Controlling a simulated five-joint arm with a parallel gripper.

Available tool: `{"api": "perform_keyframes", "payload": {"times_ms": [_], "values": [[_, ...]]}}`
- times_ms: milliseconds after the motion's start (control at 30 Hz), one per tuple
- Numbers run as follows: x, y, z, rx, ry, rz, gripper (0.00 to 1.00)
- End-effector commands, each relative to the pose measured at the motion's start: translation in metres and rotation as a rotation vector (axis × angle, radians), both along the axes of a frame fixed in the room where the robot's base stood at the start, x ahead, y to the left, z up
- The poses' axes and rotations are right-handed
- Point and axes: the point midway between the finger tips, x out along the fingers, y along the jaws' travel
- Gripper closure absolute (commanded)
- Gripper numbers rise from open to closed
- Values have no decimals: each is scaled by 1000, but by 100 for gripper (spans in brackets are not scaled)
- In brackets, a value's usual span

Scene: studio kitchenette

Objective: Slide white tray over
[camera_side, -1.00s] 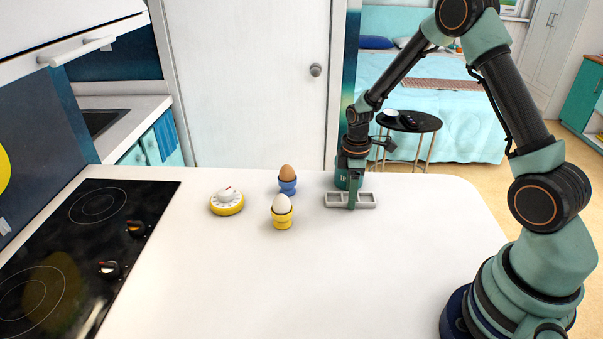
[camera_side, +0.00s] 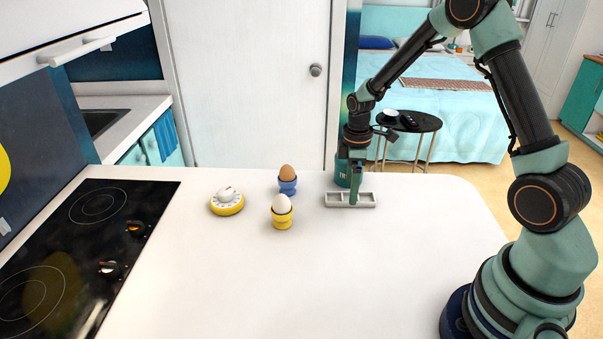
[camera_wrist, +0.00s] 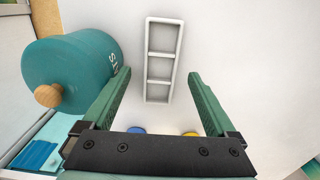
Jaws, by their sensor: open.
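The white tray (camera_side: 335,205) is a shallow, narrow tray with three compartments. It lies on the white counter near its far edge. In the wrist view the tray (camera_wrist: 160,54) extends away, its near end between the fingertips. My gripper (camera_side: 353,195) points down at the middle of the tray in the side view. In the wrist view my gripper (camera_wrist: 158,73) is open, one finger on each side of the tray's line, with gaps to both. Whether the fingertips reach down to the counter is not clear.
A teal canister (camera_side: 342,178) with a wooden knob stands close behind my gripper; it also shows in the wrist view (camera_wrist: 75,72). To the left are a blue egg cup (camera_side: 287,187), a yellow egg cup (camera_side: 282,219), a yellow-based timer (camera_side: 227,204) and a cooktop (camera_side: 75,250). The front counter is clear.

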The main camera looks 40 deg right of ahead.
Motion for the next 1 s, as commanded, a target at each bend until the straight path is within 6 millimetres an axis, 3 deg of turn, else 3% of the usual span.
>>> {"api": "perform_keyframes", "payload": {"times_ms": [200, 433, 600, 1000], "values": [[1, 0, 48, -1, -6, 0, 8], [1, 0, 84, -1, -4, 0, 8], [0, 0, 94, 0, 0, 0, 8], [-1, 1, 98, -1, -4, -5, 8]]}}
